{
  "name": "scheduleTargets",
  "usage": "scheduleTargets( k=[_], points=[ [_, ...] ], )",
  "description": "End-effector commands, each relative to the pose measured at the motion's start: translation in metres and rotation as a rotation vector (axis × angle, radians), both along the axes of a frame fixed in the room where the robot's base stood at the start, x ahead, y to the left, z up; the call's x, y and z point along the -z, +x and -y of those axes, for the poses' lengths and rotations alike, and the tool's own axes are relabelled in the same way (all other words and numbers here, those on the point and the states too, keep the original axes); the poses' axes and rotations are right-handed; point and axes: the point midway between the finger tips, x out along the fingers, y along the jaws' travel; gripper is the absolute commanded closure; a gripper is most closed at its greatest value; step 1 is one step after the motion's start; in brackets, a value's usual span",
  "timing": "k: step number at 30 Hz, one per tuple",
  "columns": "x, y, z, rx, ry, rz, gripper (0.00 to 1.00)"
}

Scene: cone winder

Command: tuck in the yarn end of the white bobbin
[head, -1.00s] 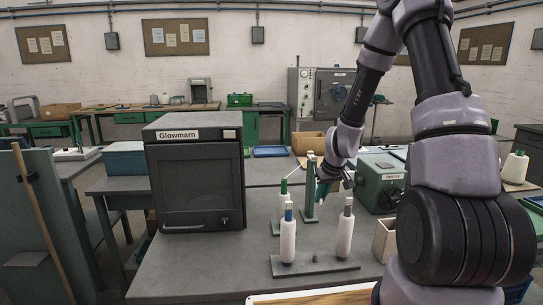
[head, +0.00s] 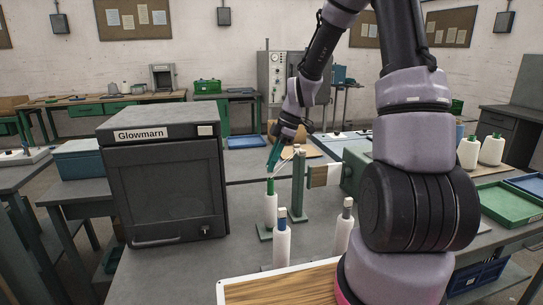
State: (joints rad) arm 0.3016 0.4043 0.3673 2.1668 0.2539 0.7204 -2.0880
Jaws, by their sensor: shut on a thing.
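Three upright white bobbins stand on the bench: one with a green top (head: 270,208), one with a blue top (head: 282,247) and one with a grey-brown top (head: 344,232). I cannot tell which one the task means. My gripper (head: 273,165) points down just above the green-topped bobbin, its teal fingers close to the bobbin's tip. A thin pale strand (head: 288,159) runs between the fingertips and the top of the green post (head: 299,185). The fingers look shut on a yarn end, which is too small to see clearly.
A black Glowmarn cabinet (head: 165,180) stands at the left. A green winder (head: 356,166) with a white roll (head: 325,176) is right of the post. A wooden-topped tray (head: 285,287) lies in front.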

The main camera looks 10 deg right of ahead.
Motion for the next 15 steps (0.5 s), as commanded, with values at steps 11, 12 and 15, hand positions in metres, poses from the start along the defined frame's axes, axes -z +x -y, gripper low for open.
scheduleTargets(
  k=[11, 12, 15],
  points=[
    [0.0094, 0.0001, 0.0003, 0.003, 0.0, 0.0, 1.0],
    [0.0094, 0.0001, 0.0003, 0.003, 0.0, 0.0, 1.0],
    [0.0097, 0.0, 0.0003, 0.003, 0.0, 0.0, 1.0]
  ],
)
